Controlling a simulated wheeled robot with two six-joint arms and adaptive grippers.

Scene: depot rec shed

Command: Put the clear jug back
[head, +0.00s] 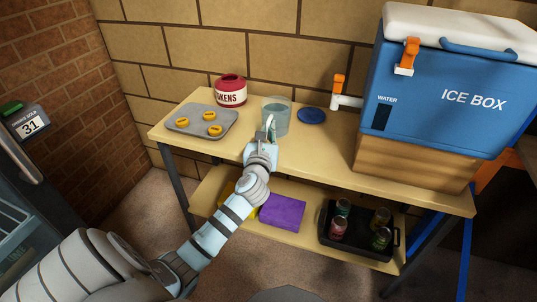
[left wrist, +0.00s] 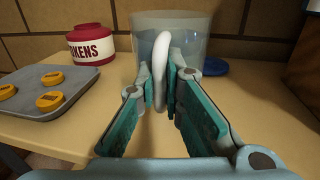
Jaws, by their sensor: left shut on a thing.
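The clear jug (head: 276,114) stands upright on the wooden table, between the grey tray and a blue round disc. In the left wrist view the jug (left wrist: 193,38) faces me with its white handle (left wrist: 161,65). My left gripper (head: 268,138) is at the jug's near side. Its teal-padded fingers (left wrist: 169,90) are shut on the handle, which runs up between them. The jug's base is partly hidden by the fingers. My right gripper is in neither view.
A blue ice box (head: 446,92) stands further right. A lower shelf holds a purple box (head: 283,213) and a black can tray (head: 336,246).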

